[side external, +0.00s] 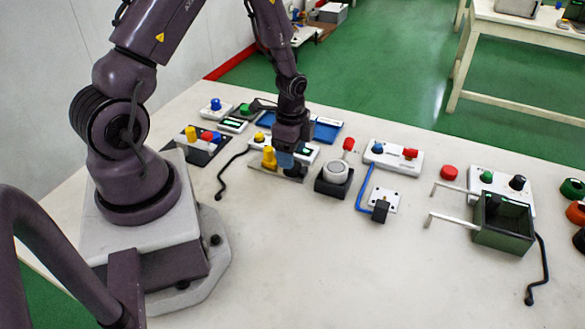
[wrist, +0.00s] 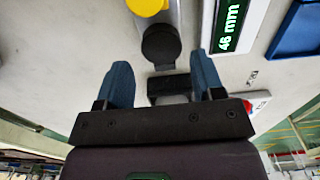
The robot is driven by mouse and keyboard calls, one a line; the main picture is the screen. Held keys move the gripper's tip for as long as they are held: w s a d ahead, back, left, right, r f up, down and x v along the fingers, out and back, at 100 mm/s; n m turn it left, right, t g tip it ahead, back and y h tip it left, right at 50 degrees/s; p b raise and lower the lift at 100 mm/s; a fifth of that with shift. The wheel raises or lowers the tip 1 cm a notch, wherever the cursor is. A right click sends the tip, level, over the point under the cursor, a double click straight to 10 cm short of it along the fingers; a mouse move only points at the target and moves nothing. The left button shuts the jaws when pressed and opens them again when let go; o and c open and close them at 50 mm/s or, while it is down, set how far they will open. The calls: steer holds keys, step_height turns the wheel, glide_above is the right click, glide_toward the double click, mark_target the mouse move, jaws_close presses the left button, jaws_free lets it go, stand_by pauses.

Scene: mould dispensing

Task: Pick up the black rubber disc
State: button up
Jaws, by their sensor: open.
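A black round disc (wrist: 161,44) lies on a grey metal strip in the wrist view, just ahead of the gap between my fingers. My gripper (wrist: 160,62) is open, with one blue finger to each side below the disc and nothing held between them. In the side external view my gripper (side external: 287,162) points down, low over the grey plate beside a yellow knob (side external: 269,157). The disc cannot be made out there behind the fingers.
A display reading 46 mm (wrist: 229,25) and a blue tray (wrist: 299,32) lie to the right in the wrist view. A grey round button on a black block (side external: 336,174) stands close right of my gripper. The table front (side external: 300,260) is clear.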

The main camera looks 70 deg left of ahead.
mark_target(294, 172)
steer(key=shift+w+f, duration=0.15)
steer(key=shift+f, duration=1.8)
steer(key=c, duration=0.7)
steer(key=shift+r, duration=0.1)
